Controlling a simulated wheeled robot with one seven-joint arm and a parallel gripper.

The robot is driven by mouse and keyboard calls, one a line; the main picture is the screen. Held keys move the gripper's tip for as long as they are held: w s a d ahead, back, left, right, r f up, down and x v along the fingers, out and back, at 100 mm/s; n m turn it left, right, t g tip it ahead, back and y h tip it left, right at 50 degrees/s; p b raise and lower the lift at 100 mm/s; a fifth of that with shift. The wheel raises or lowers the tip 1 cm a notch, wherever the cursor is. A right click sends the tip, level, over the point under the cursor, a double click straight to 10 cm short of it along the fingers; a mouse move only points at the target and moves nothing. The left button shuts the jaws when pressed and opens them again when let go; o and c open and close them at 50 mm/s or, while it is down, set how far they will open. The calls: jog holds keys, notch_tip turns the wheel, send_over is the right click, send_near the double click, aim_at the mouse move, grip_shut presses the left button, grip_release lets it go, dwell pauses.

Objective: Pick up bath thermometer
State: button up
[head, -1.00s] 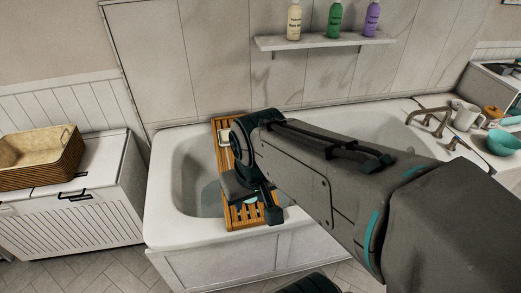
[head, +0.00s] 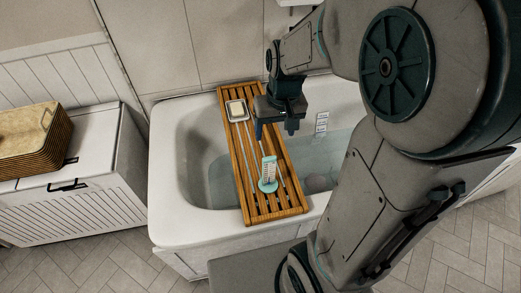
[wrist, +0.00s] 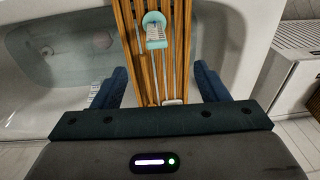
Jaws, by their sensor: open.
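The bath thermometer (head: 268,175), with a white marked scale and a teal rounded base, is on the wooden bath tray (head: 290,197), towards its near end. In the wrist view the thermometer (wrist: 155,32) shows at the top centre, beyond my fingers. My gripper (head: 275,130) is open and empty, pointing down over the middle of the tray. In the wrist view my gripper (wrist: 160,82) has one finger on each side of the tray, and the thermometer is not between them.
A small white dish (head: 237,110) sits at the tray's far end, and thin pale rods lie along the tray. The bathtub (head: 180,225) holds water. A white marked strip (head: 322,122) shows inside it. A wicker basket (head: 30,140) stands on a white cabinet (head: 95,165) at left.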

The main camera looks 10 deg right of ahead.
jog(key=g+b, duration=0.1)
jog(key=b, duration=0.1)
send_over(269, 165)
jog(key=w+d, duration=0.1)
jog(key=w, duration=0.1)
notch_tip(269, 165, down, 8)
jog(key=shift+h, duration=0.3)
jog(key=f, duration=0.8)
jog(key=s+f+b, duration=0.1)
jog(key=f, duration=0.3)
jog(key=shift+s+a+f, duration=0.1)
jog(key=shift+a+f, duration=0.1)
jog(key=shift+a, duration=0.2)
jog(key=shift+f, duration=0.45)
jog(key=c, duration=1.4)
jog(key=shift+c, duration=0.2)
